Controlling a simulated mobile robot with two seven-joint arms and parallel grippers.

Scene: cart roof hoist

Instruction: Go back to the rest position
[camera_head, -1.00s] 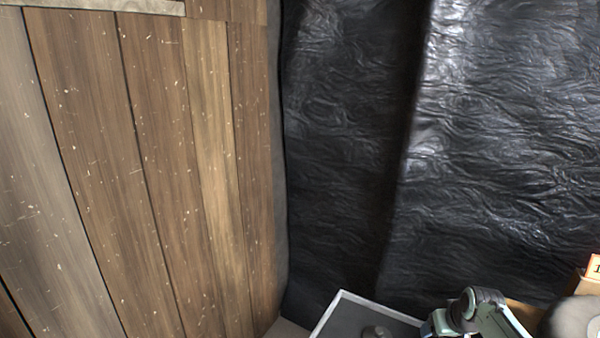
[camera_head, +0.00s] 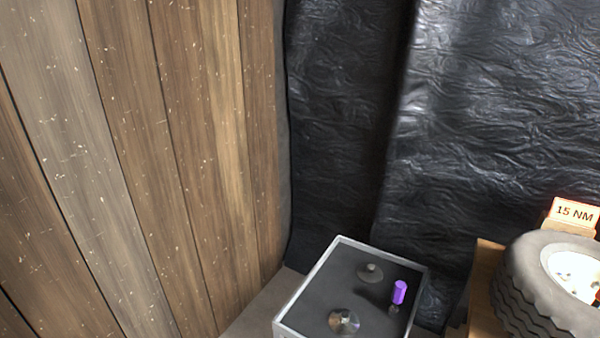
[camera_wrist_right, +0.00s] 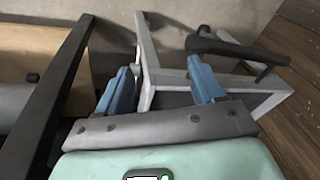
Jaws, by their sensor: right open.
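My right gripper (camera_wrist_right: 162,84) shows in the right wrist view with its two blue fingers spread apart, and nothing is clearly held between them. A light grey frame with a dark panel (camera_wrist_right: 262,94) and a black bar handle (camera_wrist_right: 235,52) lies beyond the fingers. I cannot tell whether the fingers touch the frame. Neither gripper shows in the head view now, and my left gripper is in no current view.
A grey-rimmed, dark-topped box (camera_head: 305,281) holds a purple cylinder (camera_head: 399,291) and two metallic round pieces (camera_head: 343,321). A tyre (camera_head: 533,290) and a "15 NM" sign (camera_head: 574,212) stand at right. Plank wall (camera_head: 150,150) and black sheeting (camera_head: 480,120) close off left and back.

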